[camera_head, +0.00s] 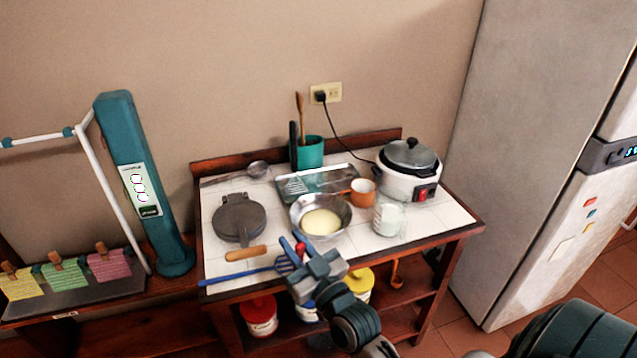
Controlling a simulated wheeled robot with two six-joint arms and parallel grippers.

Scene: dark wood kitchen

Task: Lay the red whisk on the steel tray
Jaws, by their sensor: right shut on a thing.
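My right gripper (312,264) is over the front edge of the tiled table, in front of the steel bowl. It is shut on the red whisk (300,248), of which only a small red part shows at the jaws. The rest of the whisk is hidden or too small to make out. The steel tray (338,178) lies at the back of the table, behind the bowl and apart from the gripper. A pale, ribbed shape shows at the tray's left part; I cannot tell what it is. My left gripper is not in view.
The steel bowl (335,228) with pale batter stands between gripper and tray. An orange cup (363,192), a glass (389,219) and a cooker (408,175) are to the right. A waffle iron (239,217) and blue turner (240,275) are left. A teal utensil holder (309,153) stands behind the tray.

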